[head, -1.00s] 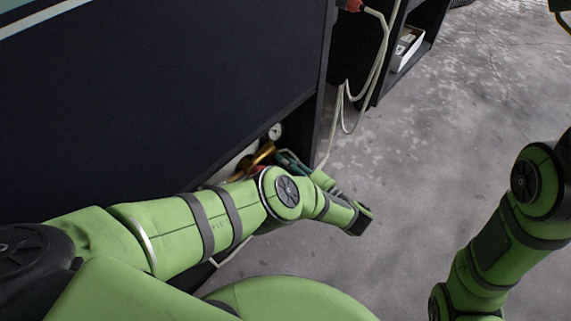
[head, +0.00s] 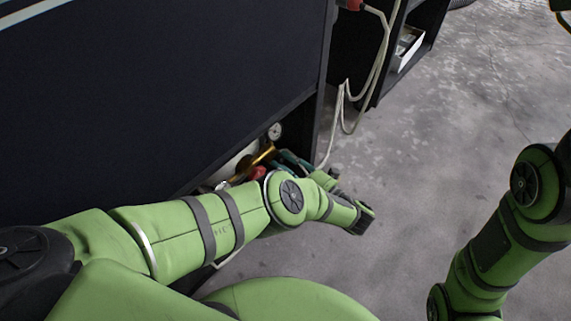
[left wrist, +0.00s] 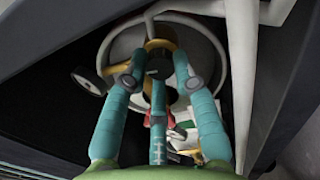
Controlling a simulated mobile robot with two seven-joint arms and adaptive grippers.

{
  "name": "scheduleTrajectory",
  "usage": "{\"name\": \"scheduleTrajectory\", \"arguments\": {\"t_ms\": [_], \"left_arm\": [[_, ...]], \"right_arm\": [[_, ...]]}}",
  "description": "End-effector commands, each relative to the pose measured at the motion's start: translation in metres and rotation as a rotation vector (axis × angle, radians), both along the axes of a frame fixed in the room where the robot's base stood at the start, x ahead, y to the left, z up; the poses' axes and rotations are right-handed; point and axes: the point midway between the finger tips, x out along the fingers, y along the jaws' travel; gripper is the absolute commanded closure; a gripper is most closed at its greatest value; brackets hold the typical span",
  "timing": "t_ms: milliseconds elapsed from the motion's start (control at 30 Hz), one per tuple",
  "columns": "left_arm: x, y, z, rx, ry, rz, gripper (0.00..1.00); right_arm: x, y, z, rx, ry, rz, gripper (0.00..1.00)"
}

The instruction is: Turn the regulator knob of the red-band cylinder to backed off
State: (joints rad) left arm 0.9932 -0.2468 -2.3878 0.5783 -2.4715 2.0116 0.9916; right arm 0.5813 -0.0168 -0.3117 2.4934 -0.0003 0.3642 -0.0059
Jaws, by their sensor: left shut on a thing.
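My left gripper (left wrist: 159,78) has its teal fingers closed around a part at the front of a brass-coloured regulator (left wrist: 160,45) in the left wrist view. That part, which I take to be the regulator knob, is mostly hidden by the fingers. A pale cylinder top with a ring-shaped collar (left wrist: 215,45) lies behind. In the head view, the gripper (head: 292,160) reaches into the low opening beside the brass regulator (head: 262,155). A round gauge (head: 275,131) and a red part (head: 258,173) show there. I cannot make out a red band. My right gripper is out of view.
A dark cabinet panel (head: 160,90) overhangs the opening on the left. Pale hoses (head: 347,95) hang at its right end, near a dark shelf with a white box (head: 408,45). Grey floor (head: 470,110) is clear to the right. Another gauge (left wrist: 88,80) shows close to the left finger.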

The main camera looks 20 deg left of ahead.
Motion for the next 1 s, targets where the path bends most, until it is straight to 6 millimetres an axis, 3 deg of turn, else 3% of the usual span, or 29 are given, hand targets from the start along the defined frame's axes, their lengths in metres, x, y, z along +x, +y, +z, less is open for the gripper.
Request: {"name": "scheduleTrajectory", "arguments": {"t_ms": [300, 800, 833, 867, 900, 1000], "left_arm": [[0.0045, 0.0038, 0.0024, -0.033, -0.110, -0.003, 1.00], [0.0055, 0.0040, 0.0034, -0.038, -0.130, -0.004, 1.00], [0.0055, 0.0040, 0.0034, -0.038, -0.130, -0.004, 0.68], [0.0055, 0.0040, 0.0034, -0.038, -0.130, -0.004, 0.56], [0.0051, 0.0037, 0.0034, -0.038, -0.129, -0.004, 0.48], [0.0039, 0.0026, 0.0025, -0.039, -0.125, -0.003, 0.48]], "right_arm": [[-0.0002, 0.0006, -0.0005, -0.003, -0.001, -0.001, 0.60], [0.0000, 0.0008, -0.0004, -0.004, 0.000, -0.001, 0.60], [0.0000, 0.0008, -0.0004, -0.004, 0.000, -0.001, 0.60], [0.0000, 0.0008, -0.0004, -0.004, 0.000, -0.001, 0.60], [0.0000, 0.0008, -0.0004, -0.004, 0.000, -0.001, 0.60], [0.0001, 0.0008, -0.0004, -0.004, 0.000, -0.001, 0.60]]}}
